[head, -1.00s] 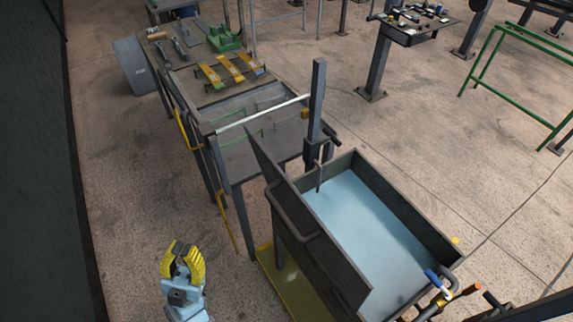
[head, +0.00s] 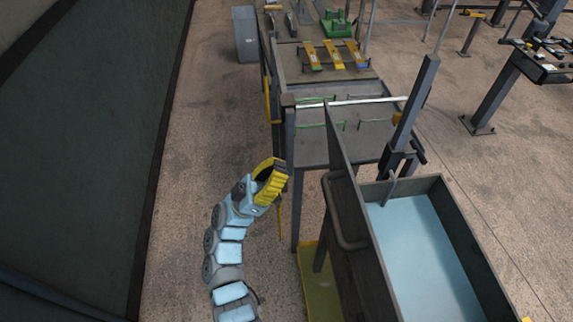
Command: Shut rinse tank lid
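The rinse tank (head: 458,218) is a dark rectangular tub with light blue liquid (head: 425,260) inside, at the lower right. Its dark lid (head: 368,240) stands up open along the tank's left side. A bar handle (head: 337,212) is on the lid's outer, left face. My gripper (head: 276,182), with yellow ridged fingers, is left of the lid and its handle, apart from them in the picture. The fingers look bent round towards each other, and I cannot tell clearly how far apart the tips are. I see nothing held in it.
A dark post (head: 415,105) rises at the tank's far end. Behind it stands a workbench (head: 350,145) with yellow-topped pieces (head: 334,56) and a green device (head: 336,22). A yellow-green tray (head: 318,290) lies low beside the tank. Floor (head: 205,130) is clear at left, beside a dark wall.

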